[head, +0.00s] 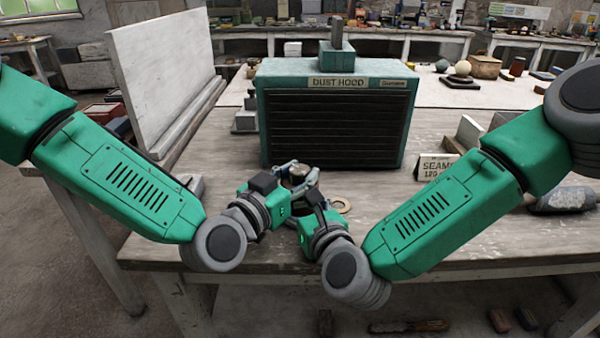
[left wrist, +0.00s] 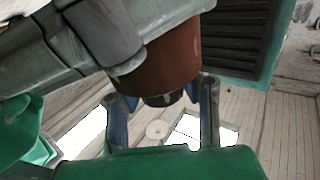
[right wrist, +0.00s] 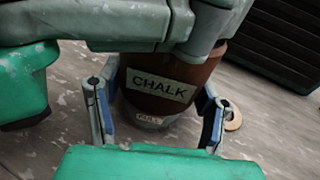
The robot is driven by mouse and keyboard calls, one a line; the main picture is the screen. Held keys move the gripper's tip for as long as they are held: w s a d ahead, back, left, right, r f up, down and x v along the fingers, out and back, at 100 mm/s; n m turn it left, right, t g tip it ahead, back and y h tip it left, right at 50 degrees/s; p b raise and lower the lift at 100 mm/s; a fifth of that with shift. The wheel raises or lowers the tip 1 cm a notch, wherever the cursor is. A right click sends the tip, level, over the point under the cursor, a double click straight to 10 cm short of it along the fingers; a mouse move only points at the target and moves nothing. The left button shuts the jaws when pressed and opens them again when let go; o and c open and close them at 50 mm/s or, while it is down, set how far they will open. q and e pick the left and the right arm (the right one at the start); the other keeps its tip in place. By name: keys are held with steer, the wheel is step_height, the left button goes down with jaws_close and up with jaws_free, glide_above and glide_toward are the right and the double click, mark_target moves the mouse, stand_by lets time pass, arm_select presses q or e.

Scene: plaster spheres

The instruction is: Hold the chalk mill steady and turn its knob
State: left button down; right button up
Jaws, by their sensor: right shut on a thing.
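The chalk mill (right wrist: 165,85) is a brown cylinder with a "CHALK" label and a smaller "PULL" label low on it. It stands on the table, mostly hidden by my grippers in the head view; its brown body also shows in the left wrist view (left wrist: 165,55). My right gripper (right wrist: 158,112) is shut on the mill, with one finger on each side of the body. My left gripper (head: 298,172) is by the mill's top, its fingers apart; these show in the left wrist view (left wrist: 161,108) on both sides of the mill. The knob is largely hidden.
The dust hood (head: 338,125) stands just behind the mill. A pale ring (head: 341,205) lies at the mill's right. A white panel (head: 160,70) stands at the left.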

stand_by(0.4)
arm_select(q)
steer(key=m+g+h, duration=0.4)
steer(key=g+h, duration=0.1)
steer(key=shift+w+a+r+m, duration=0.1)
steer(key=shift+w+m, duration=0.05)
steer(key=shift+m, duration=0.15)
arm_select(e)
steer(key=shift+f, duration=0.1)
arm_select(q)
steer(key=shift+m+g+h, duration=0.65)
steer(key=shift+m+g, duration=0.6)
steer(key=shift+g, duration=0.65)
steer(key=shift+m+g+h, duration=0.65)
steer(key=shift+m+g, duration=0.6)
steer(key=shift+g, duration=0.65)
steer(key=shift+w+a, duration=0.1)
steer(key=c, duration=1)
jaws_free()
steer(key=shift+c, duration=0.2)
